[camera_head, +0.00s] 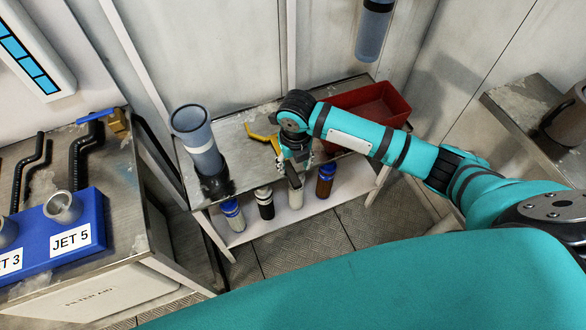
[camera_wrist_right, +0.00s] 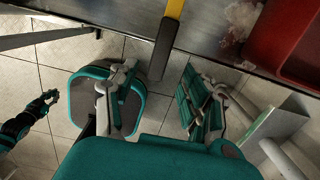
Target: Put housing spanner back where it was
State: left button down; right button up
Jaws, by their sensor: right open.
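The housing spanner (camera_head: 262,137) has a yellow part lying on the metal table, left of my right gripper. In the right wrist view its yellow and black handle (camera_wrist_right: 165,40) sticks out past the table edge. My right gripper (camera_head: 296,168) is at the table's front edge, pointing down. In the wrist view its two fingers (camera_wrist_right: 158,88) are open, with the black handle end showing between them in the picture. I cannot tell whether they touch it. A dark gripper, seemingly my left one (camera_wrist_right: 45,103), shows at the left of the wrist view; its jaws are unclear.
A clear grey-blue housing (camera_head: 202,147) stands at the table's left end. A red bin (camera_head: 372,106) stands at the right. Several filter bottles (camera_head: 265,203) stand on the shelf below. Another housing (camera_head: 374,30) hangs on the wall.

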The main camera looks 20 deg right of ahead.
notch_tip(320, 180, up, 6)
jog(key=shift+s+r, duration=0.25)
jog(key=shift+s, duration=0.05)
